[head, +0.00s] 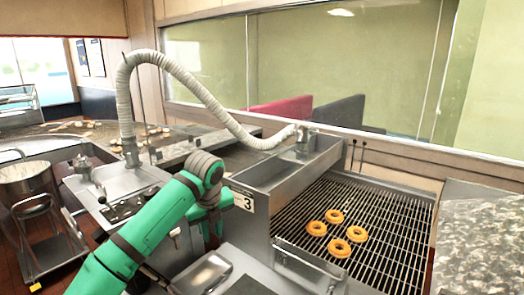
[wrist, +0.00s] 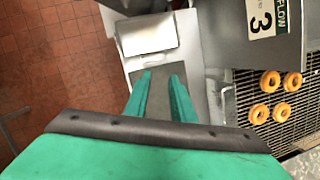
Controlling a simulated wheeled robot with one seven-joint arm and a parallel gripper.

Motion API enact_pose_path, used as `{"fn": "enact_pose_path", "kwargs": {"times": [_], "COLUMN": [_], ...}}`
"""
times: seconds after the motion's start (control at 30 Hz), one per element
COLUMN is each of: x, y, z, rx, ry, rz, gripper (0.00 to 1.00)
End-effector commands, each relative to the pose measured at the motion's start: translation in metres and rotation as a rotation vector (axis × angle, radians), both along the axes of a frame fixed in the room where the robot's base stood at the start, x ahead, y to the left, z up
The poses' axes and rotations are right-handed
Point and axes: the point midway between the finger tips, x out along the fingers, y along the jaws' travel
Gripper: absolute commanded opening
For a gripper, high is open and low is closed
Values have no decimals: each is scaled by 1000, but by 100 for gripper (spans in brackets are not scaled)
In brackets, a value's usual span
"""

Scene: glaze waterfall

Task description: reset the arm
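My green arm reaches up from the bottom left in the head view and bends at a grey joint beside the glazing machine. My gripper (wrist: 162,78) points down in the wrist view, its two green fingers apart with nothing between them. Grey metal surface shows beneath the fingers. In the head view my gripper is partly hidden behind the arm, left of the "3" label.
Several donuts (head: 338,249) lie on a wire rack (head: 395,225) at right. The glazing trough (head: 290,170) with a ribbed hose (head: 190,82) stands behind the arm. A metal tray (head: 203,273) is below. A steel pot (head: 28,180) stands left. Tiled floor (wrist: 50,50) is open.

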Motion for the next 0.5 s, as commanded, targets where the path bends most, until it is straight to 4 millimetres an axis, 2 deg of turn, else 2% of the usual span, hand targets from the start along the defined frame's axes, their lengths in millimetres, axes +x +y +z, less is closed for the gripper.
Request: {"fn": "enact_pose_path", "kwargs": {"times": [0.17,0.27,0.4,0.5], "x": [-3,-8,-24,-41], "y": [-51,-89,-160,-214], "z": [-28,-44,-68,-78], "rx": [-123,-215,-403,-561], "ry": [12,16,22,19], "rz": [-100,-174,-300,-392], "gripper": [23,23,23,23]}}
